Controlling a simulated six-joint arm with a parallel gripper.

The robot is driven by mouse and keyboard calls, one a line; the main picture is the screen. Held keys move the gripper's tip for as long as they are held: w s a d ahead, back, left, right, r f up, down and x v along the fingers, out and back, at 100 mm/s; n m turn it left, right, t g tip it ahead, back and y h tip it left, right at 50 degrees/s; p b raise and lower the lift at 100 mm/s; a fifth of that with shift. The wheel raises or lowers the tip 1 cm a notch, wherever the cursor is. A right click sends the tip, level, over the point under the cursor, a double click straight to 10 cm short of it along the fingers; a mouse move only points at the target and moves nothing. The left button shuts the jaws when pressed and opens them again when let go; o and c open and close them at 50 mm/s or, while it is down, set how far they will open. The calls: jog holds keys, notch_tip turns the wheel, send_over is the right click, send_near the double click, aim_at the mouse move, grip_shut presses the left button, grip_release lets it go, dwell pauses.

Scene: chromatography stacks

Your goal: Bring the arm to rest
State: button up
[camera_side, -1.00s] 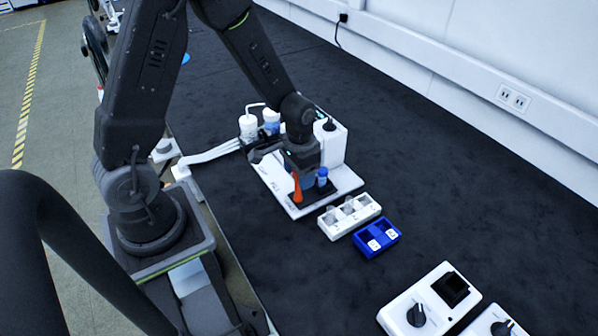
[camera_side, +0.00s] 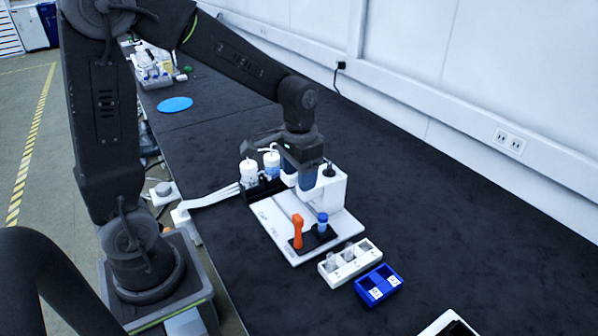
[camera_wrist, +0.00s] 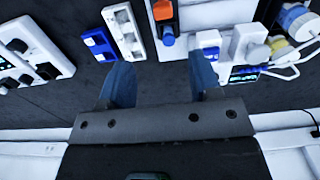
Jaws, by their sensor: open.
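My gripper (camera_side: 305,176) hangs above the white chromatography station (camera_side: 328,224) in the side view, with its fingers pointing down. In the wrist view, my gripper (camera_wrist: 160,82) shows two blue fingers spread apart with nothing between them. An orange upright piece (camera_side: 297,231) and a blue-capped vial (camera_side: 322,222) stand on the black pad of the station, below and apart from my fingers. The orange piece (camera_wrist: 162,10) and the blue cap (camera_wrist: 168,38) also show at the top of the wrist view.
A white rack (camera_side: 340,270) and a blue two-slot tray (camera_side: 388,278) lie to the front right. White-capped bottles (camera_side: 249,172) and a white box unit (camera_side: 335,190) stand close behind my gripper. A blue disc (camera_side: 175,104) lies farther back.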

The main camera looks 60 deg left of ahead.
jog(key=shift+r, duration=0.1)
jog(key=s+d+r+t, duration=0.5)
jog(key=s+r, duration=0.5)
jog(key=s, duration=0.3)
jog(key=shift+d+r+t, duration=0.2)
jog(key=shift+r+t, duration=0.05)
jog(key=shift+t, duration=0.05)
